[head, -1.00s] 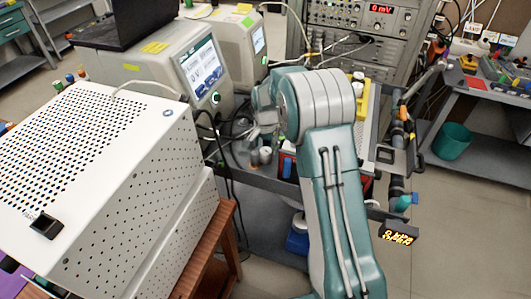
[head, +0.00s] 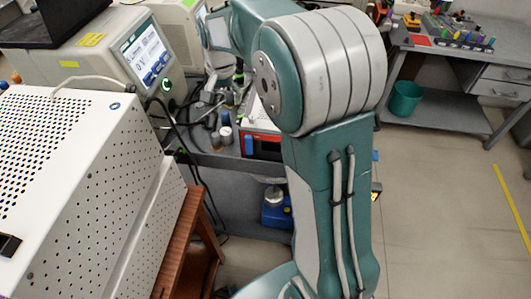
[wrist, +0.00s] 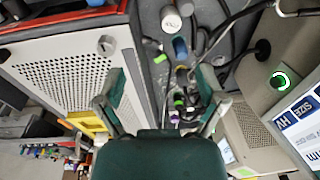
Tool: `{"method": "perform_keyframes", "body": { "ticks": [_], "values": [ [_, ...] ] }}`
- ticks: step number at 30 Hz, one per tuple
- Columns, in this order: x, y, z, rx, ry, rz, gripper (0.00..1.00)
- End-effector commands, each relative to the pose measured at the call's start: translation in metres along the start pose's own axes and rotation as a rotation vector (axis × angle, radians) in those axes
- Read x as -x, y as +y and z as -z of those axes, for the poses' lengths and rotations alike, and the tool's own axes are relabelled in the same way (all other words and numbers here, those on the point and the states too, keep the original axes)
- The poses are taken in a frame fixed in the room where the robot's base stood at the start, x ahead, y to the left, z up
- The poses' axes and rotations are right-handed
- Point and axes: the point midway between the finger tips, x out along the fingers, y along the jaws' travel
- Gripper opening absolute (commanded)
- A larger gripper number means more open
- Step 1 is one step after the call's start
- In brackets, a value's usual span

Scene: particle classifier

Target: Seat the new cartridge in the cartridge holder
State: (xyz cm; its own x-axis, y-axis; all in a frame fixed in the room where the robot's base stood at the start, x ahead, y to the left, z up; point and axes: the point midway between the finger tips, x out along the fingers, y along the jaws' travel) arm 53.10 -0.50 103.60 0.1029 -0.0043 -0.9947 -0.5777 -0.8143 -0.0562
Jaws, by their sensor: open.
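My gripper (wrist: 160,97) is open in the wrist view, with nothing between its two fingers. Beyond and between the fingers are small cylinders with coloured caps, including a green-capped one (wrist: 179,101) and a blue one (wrist: 181,48). A white-topped cylinder (wrist: 171,19) stands farther up. In the head view, small pale cylinders (head: 225,134) stand on the bench edge below my wrist. I cannot tell which of these is the new cartridge. I cannot make out the cartridge holder. My arm hides part of the bench.
A screened instrument (head: 145,55) with a green-lit button stands left of my arm; the button also shows in the wrist view (wrist: 280,81). A perforated white box (head: 60,150) fills the near left. Black cables (head: 185,125) hang beside the bench. Floor at right (head: 440,220) is clear.

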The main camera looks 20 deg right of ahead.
Motion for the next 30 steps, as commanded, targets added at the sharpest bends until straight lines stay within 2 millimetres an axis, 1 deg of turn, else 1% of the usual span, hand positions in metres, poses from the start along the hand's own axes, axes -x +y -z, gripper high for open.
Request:
{"method": "perform_keyframes", "body": {
  "ticks": [1,6,10,15,22,25,30],
  "values": [
    [0.013,0.005,-0.008,0.021,0.016,0.011,0.89],
    [0.044,0.023,-0.035,0.102,0.057,0.037,0.89],
    [0.064,0.038,-0.056,0.164,0.093,0.056,0.89],
    [0.084,0.059,-0.087,0.244,0.138,0.075,0.89],
    [0.102,0.087,-0.128,0.353,0.205,0.098,0.89],
    [0.106,0.100,-0.147,0.399,0.235,0.106,0.89],
    [0.108,0.121,-0.177,0.479,0.286,0.116,0.89]
  ]
}}
